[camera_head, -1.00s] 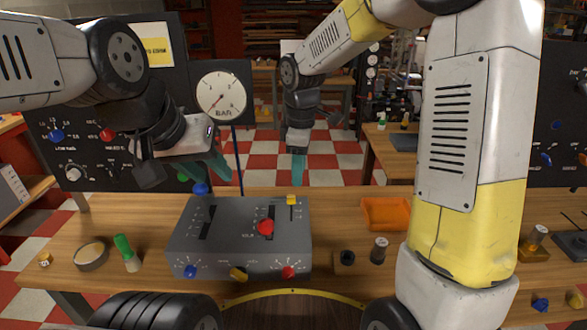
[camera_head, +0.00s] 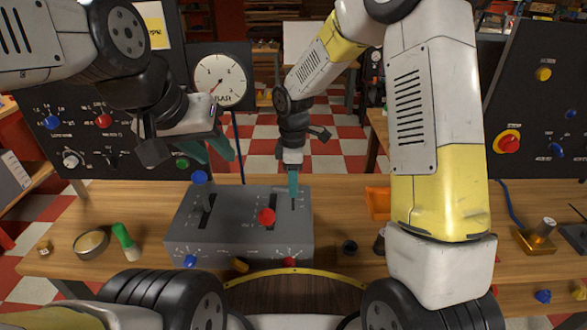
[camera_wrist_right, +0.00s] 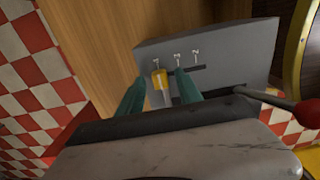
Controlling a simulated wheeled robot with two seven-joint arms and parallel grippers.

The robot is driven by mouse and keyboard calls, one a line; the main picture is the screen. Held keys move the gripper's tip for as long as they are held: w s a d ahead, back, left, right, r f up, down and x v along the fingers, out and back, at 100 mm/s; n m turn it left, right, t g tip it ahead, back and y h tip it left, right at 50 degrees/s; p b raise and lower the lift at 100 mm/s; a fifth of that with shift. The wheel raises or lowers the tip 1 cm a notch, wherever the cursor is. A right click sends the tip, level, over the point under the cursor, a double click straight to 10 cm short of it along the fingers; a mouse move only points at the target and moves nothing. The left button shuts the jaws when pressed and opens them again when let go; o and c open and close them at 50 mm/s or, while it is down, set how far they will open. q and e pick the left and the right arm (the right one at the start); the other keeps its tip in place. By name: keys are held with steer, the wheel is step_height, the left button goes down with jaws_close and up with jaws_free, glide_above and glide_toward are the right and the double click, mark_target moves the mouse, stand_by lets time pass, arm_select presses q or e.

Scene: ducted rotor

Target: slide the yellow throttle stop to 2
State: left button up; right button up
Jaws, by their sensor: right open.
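The yellow throttle stop (camera_wrist_right: 160,78) shows in the right wrist view at the left end of a dark slot, beneath the leftmost printed numeral. My right gripper (camera_wrist_right: 155,92) is open, with one teal finger on either side of the stop; contact is unclear. In the head view this gripper (camera_head: 293,186) is down at the back right of the grey control box (camera_head: 238,226) and hides the stop. A numeral 2 stands further right along the slot in the wrist view. My left gripper (camera_head: 212,150) hangs behind the box, away from it; its finger gap is unclear.
A red-knobbed lever (camera_head: 267,216) stands close to the right gripper, and a blue-knobbed lever (camera_head: 199,178) is at the box's left. A pressure gauge (camera_head: 220,80) stands behind. An orange tray (camera_head: 377,203) is partly behind my right arm. A green-topped item (camera_head: 122,236) stands left.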

jaws_close()
stand_by(1.4)
